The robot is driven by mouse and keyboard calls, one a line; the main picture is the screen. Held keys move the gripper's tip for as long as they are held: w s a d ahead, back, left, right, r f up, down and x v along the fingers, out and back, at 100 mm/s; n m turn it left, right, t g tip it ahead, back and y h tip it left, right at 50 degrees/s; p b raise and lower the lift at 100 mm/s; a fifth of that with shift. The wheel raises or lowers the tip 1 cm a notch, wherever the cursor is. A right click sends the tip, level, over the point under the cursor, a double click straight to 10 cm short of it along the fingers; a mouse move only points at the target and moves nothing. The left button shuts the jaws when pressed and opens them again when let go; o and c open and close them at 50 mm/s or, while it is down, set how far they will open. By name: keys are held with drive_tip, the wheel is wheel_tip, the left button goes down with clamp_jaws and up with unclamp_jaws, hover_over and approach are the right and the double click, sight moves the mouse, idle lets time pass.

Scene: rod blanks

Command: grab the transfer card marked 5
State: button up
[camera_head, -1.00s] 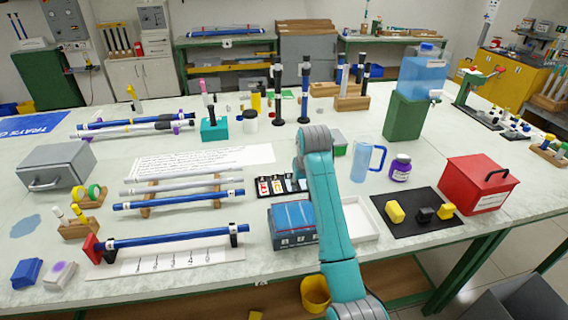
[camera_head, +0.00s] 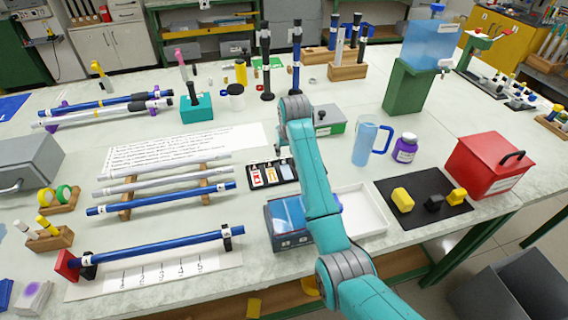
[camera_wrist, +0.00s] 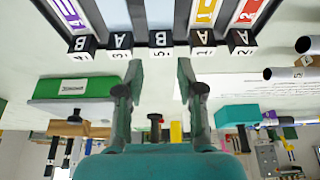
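The card marked 5 (camera_wrist: 160,40) shows in the wrist view as a small black-and-white end block with "B" and "5", appearing upside down. It is the middle one in a row of similar blocks marked 4, 3, 1 and 2. My gripper (camera_wrist: 159,68) is open and empty, with its two fingertips just short of the row, one to each side of the line of card 5. The fingers look apart from the card. In the head view the black card rack (camera_head: 250,187) stands left of my arm; my arm hides its right part and my gripper.
A blue-topped box (camera_head: 286,241) and a white tray (camera_head: 372,222) lie close in front of the rack. A green-and-grey box (camera_head: 328,118) stands behind my arm. A blue jug (camera_head: 364,143) and purple jar (camera_head: 405,148) stand to the right. Rods on rests (camera_head: 165,180) lie left.

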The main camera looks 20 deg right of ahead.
sight(284, 157)
drive_tip(key=shift+s+x, duration=0.15)
drive_tip(key=shift+x, duration=1.25)
drive_tip(key=shift+s+x, duration=0.15)
drive_tip(key=shift+x, duration=1.3)
drive_tip(key=shift+a, duration=0.1)
drive_tip(key=c, duration=0.6)
